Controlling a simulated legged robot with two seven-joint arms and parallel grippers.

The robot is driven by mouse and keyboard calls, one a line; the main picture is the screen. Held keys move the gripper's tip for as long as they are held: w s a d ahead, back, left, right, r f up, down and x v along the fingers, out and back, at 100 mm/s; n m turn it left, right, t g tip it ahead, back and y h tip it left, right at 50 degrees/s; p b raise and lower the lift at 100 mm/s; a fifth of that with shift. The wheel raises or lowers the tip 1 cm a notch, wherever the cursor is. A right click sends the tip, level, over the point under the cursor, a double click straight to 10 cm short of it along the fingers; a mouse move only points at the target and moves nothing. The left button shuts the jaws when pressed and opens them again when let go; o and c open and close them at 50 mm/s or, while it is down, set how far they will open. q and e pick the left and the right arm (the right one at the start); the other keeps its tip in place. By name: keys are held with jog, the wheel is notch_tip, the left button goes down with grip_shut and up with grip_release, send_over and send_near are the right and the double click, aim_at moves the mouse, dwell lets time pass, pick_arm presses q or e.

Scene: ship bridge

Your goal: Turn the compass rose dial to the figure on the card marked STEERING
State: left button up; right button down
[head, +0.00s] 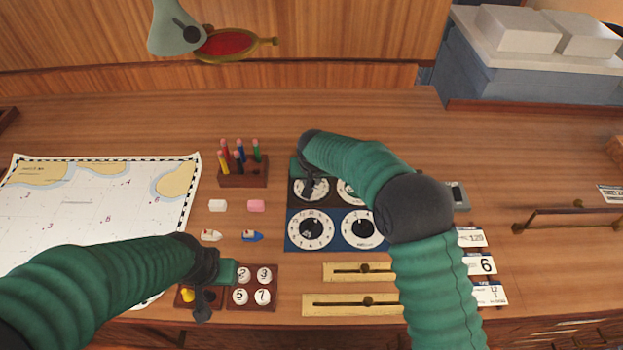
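A panel has a dark upper part and a blue lower part (289,240), each with white round dials. The upper left dial (318,193) is partly covered by my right gripper (308,186), which is over it; contact is unclear. The upper right dial (346,192) is partly hidden by my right arm. The lower left dial (322,229) and lower right dial (351,229) show black centres. I cannot tell which is the compass rose. Cards at right read 120 (472,237), 6 (484,264) and 12 over 1 (490,294); their headings are too small to read. My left gripper (211,290) is at the numbered-knob tray.
The wooden tray (251,308) holds white numbered pieces; a yellow duck (187,295) is beside it. Brass sliders (340,272) lie below the dials. A pencil block (243,178), erasers, small boats and a chart (100,200) lie left.

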pick_arm(q)
jog(key=shift+r, duration=0.2)
pick_arm(e)
jog(key=shift+n, duration=0.3)
